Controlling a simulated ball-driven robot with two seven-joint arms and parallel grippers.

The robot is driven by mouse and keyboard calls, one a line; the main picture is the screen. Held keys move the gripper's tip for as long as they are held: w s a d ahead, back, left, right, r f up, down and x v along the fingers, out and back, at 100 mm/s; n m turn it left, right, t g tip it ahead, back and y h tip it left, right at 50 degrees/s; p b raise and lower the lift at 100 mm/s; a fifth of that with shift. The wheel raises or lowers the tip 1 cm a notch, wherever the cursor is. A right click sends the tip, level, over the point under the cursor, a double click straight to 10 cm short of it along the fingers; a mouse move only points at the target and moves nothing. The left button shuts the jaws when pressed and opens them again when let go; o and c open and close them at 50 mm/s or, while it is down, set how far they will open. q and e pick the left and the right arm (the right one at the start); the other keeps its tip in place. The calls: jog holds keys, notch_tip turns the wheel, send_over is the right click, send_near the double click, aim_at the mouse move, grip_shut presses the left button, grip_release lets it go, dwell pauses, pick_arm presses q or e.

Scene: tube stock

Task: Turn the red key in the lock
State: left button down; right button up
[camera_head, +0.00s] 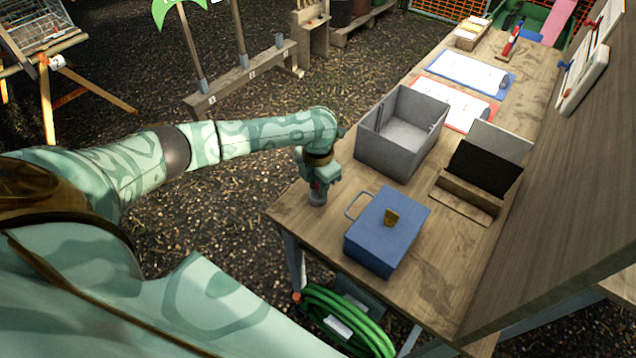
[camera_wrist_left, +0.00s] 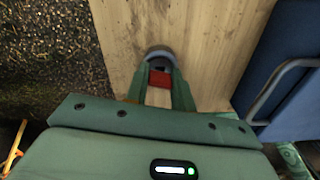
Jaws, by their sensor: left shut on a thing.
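My left gripper (camera_head: 319,187) points down over the near left part of the wooden workbench. In the left wrist view its two green fingers are closed on the red key (camera_wrist_left: 160,78). The key is upright between the fingers and only a small red part shows. The lock (camera_head: 317,201) is a grey round body on the bench right below the fingertips. It also shows in the left wrist view as a grey rounded rim (camera_wrist_left: 159,51). The fingers hide the place where key and lock meet, so I cannot tell how deep the key sits. My right gripper is not in view.
A blue box (camera_head: 377,247) with a wire handle stands right of the lock, close to my gripper. A grey open bin (camera_head: 384,149) and a wooden holder (camera_head: 468,192) with a dark panel stand beyond. The bench's left edge is near the lock.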

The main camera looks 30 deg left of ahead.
pick_arm(q)
jog(key=shift+r+n+p, duration=0.1)
jog(key=shift+n+p, duration=0.95)
jog(key=shift+n, duration=0.15)
jog(key=c, duration=1.1)
grip_release()
